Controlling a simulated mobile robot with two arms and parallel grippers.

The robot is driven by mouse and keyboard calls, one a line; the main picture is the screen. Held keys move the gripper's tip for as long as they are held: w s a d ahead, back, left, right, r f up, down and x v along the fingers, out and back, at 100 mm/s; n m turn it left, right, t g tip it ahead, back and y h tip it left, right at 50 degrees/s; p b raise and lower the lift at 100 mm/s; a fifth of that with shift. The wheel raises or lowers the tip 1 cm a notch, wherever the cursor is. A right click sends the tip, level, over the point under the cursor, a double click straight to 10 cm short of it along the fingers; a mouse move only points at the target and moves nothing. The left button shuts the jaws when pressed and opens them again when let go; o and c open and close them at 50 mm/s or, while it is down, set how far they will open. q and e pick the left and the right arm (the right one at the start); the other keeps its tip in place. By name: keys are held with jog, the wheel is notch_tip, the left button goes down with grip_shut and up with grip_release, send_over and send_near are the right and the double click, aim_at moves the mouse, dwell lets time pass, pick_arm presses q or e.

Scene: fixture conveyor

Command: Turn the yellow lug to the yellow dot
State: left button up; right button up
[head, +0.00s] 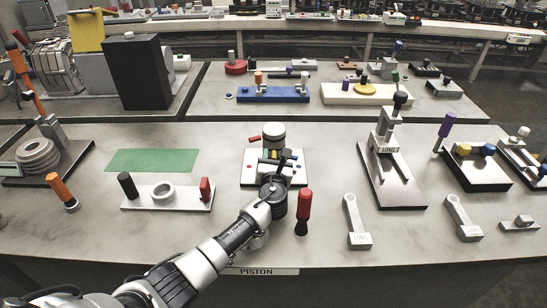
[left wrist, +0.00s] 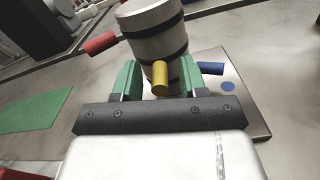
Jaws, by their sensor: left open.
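The piston (head: 273,132) stands upright on a pale plate (head: 249,180); it is a light cylinder with dark bands. In the left wrist view the yellow lug (left wrist: 160,78) sticks out of the piston (left wrist: 152,30) towards my camera. A red lug (left wrist: 100,43) points left and a blue lug (left wrist: 210,68) points right. My left gripper (left wrist: 160,84) is open, with a green-padded finger on each side of the yellow lug and gaps between. A blue dot (left wrist: 228,86) shows on the plate; I cannot make out the yellow dot. In the head view my left gripper (head: 273,160) hides the yellow lug.
A red-handled tool (head: 304,210) stands close to the right of my left gripper. A plate with a ring and pegs (head: 165,195) lies to the left, beside a green mat (head: 152,160). A clamp fixture (head: 395,170) stands to the right. A "PISTON" label (head: 258,271) marks the front edge.

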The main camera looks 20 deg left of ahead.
pick_arm(q)
jog(key=v, duration=1.1)
jog(key=shift+w, duration=0.1)
